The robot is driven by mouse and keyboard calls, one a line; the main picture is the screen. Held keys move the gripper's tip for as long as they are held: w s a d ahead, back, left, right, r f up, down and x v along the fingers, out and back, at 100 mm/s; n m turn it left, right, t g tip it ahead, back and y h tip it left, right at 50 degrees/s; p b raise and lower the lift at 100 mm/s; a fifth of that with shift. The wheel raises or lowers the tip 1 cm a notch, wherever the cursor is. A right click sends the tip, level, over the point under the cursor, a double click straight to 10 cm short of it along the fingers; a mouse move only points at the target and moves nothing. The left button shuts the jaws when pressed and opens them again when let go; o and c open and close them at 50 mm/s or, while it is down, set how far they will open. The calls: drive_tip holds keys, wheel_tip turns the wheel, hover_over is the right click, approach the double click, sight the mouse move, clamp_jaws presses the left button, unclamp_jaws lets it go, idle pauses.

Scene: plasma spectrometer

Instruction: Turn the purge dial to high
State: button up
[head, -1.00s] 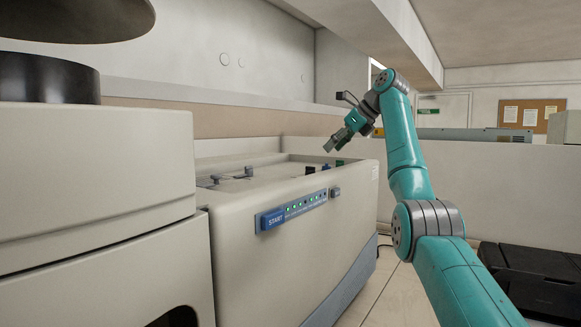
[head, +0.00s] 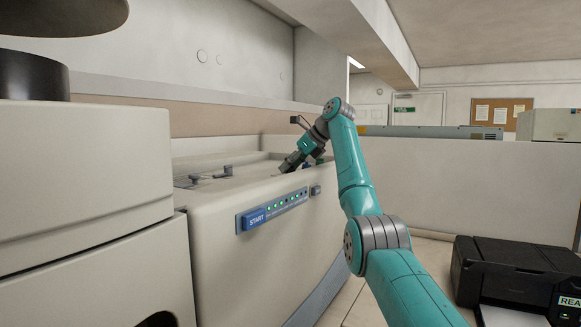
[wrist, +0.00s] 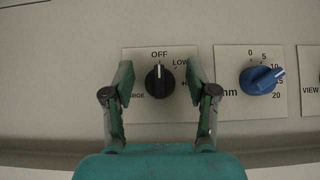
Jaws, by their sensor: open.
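The purge dial (wrist: 160,83) is a black knob on a pale label plate in the wrist view. Its white pointer line is up at OFF. LOW is printed to the upper right; the high marking further right is mostly covered by a finger. My gripper (wrist: 159,70) is open, with one finger on each side of the dial and a visible gap to it on both sides. In the head view my gripper (head: 287,168) is low at the top of the spectrometer (head: 230,200); the dial cannot be made out there.
A blue dial (wrist: 260,79) with a number scale sits just right of the purge dial. A VIEW plate (wrist: 310,88) lies further right. The START button (head: 256,217) is on the front face. A black printer (head: 500,265) stands at the lower right.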

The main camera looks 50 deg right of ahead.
drive_tip(key=shift+w, duration=0.1)
clamp_jaws()
drive_tip(key=shift+f, duration=0.1)
drive_tip(key=shift+m, duration=0.3)
drive_tip(key=m+h, duration=0.2)
drive_tip(key=shift+a+m, duration=0.1)
drive_tip(key=shift+m, duration=0.2)
drive_tip(key=shift+m+g+h, duration=0.4)
drive_tip(key=shift+m+h, duration=0.7)
drive_tip(key=shift+m, duration=0.1)
